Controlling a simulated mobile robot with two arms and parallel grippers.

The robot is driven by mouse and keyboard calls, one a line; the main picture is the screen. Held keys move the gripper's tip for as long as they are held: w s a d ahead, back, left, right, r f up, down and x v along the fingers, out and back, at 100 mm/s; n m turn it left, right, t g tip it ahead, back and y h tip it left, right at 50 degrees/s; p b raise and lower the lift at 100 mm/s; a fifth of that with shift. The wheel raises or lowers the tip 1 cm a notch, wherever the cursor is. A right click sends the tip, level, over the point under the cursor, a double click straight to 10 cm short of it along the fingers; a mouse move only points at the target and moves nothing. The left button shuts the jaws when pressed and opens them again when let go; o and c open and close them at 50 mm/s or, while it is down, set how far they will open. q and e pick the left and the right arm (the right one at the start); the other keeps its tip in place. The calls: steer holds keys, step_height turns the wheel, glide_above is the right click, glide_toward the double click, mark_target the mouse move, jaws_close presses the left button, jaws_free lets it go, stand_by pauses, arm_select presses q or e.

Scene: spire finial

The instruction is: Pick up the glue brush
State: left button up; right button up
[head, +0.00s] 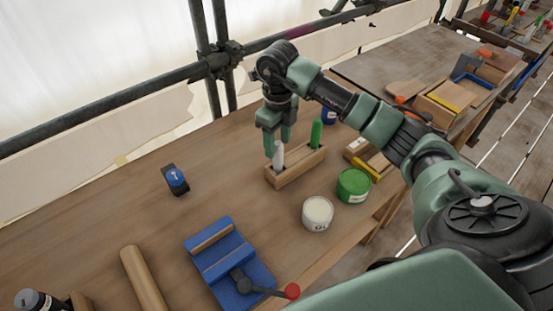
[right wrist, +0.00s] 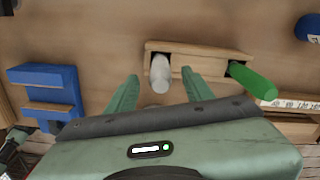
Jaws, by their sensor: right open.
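A wooden holder (head: 297,168) stands on the bench with two upright handles in it, one white (head: 279,156) and one green (head: 316,134). The brush ends are hidden in the holder, so I cannot read which handle is the glue brush's. My right gripper (head: 275,151) points down over the white handle, open. In the right wrist view, its fingers (right wrist: 160,76) are apart, one on each side of the white handle (right wrist: 160,80), with gaps visible. The green handle (right wrist: 252,82) is to the right, outside the fingers. My left gripper is not in view.
A white tub (head: 317,214) and a green tin (head: 353,186) stand just in front of the holder. A blue vise-like fixture (head: 228,262), a wooden roller (head: 144,279) and a small blue-faced device (head: 175,179) are on the bench. Scaffold pipes (head: 120,97) run behind. Bare bench lies left of the holder.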

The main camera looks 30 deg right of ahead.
steer(key=shift+s+f+p, duration=0.1)
steer(key=shift+f+p, duration=0.25)
steer(key=shift+f, duration=0.1)
step_height(320, 180, down, 4)
steer(key=shift+r+p, duration=0.2)
steer(key=shift+p, duration=0.5)
steer(key=shift+f, duration=0.4)
jaws_close()
steer(key=shift+r, duration=0.15)
steer(key=shift+w+r, duration=0.2)
steer(key=shift+r, duration=0.35)
step_height(320, 180, up, 11)
steer(key=b, duration=0.3)
step_height(320, 180, up, 8)
steer(key=p, duration=0.1)
glide_above(277, 154)
steer(key=w+d, duration=0.1)
steer(key=shift+w+f, duration=0.1)
